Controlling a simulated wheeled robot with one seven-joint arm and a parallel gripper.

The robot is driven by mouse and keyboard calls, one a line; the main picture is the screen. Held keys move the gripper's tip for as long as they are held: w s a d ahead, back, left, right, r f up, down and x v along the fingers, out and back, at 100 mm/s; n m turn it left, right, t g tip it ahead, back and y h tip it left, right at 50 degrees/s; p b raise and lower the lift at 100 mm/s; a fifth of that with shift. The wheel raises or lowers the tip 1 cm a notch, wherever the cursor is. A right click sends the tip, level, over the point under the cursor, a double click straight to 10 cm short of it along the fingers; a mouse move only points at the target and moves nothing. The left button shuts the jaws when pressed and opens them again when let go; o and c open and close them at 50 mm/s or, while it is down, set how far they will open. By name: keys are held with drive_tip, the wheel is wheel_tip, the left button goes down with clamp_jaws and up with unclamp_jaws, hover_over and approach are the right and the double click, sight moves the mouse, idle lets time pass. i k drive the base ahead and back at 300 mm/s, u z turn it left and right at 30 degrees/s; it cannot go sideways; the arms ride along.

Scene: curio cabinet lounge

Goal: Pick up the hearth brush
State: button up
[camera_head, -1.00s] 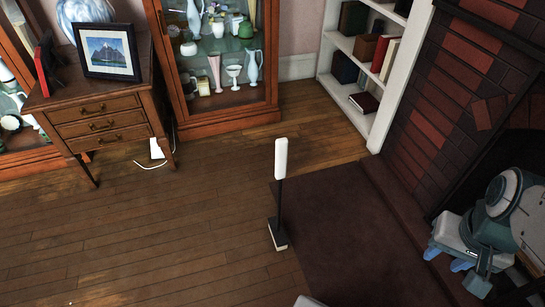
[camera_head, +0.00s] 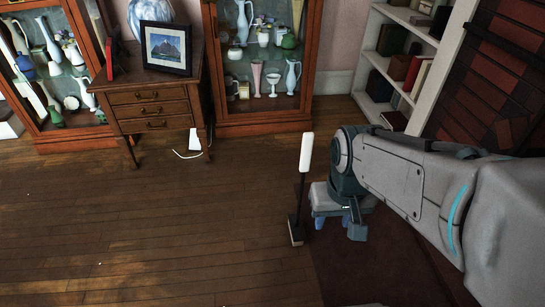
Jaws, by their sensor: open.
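The hearth brush (camera_head: 306,153) stands upright on the floor near the centre of the view. It has a white upper part, a thin dark shaft and a dark foot with a pale edge, and it leans very slightly. My gripper (camera_head: 333,221) is just right of the brush's shaft, pointing down with its blue fingers apart and empty. The gripper appears close beside the brush, but I cannot tell the exact gap in depth. My arm covers part of the rug and bookshelf side.
A dark rug (camera_head: 368,265) lies under and right of my gripper. A wooden side table (camera_head: 155,105) with a framed picture (camera_head: 166,48) and glass cabinets (camera_head: 263,122) stand at the back. A white bookshelf (camera_head: 422,112) and brick fireplace (camera_head: 482,90) are right. Wooden floor at left is clear.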

sight(295, 229)
drive_tip(key=k, duration=1.3)
drive_tip(key=u, duration=0.65)
drive_tip(key=i, duration=1.2)
drive_tip(key=z, duration=0.5)
drive_tip(key=i, duration=0.55)
drive_tip(key=z, duration=0.6)
